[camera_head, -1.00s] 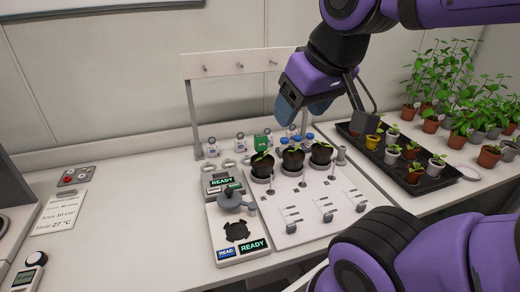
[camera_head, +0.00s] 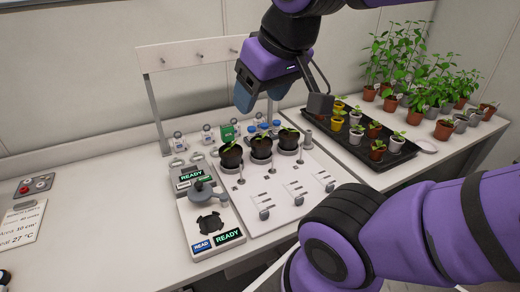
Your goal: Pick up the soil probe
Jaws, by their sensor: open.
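My gripper (camera_head: 262,101) hangs open, with blue-grey fingers, above the back of the white board (camera_head: 285,212). I see nothing between the fingers. It is over the area of three dark pots with seedlings, such as the middle pot (camera_head: 261,147), and clear of them. Several slim upright pieces stand on the board, including a thin pin (camera_head: 241,173) in front of the left pot. A short grey cylinder (camera_head: 308,140) stands right of the pots. I cannot tell which piece, if any, is the soil probe.
A grey device with a READY display (camera_head: 208,222) sits at the board's left. A low white rack frame (camera_head: 190,54) stands behind. A black tray (camera_head: 366,161) of small pots and tall seedlings (camera_head: 400,66) fill the right. The left bench is mostly clear.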

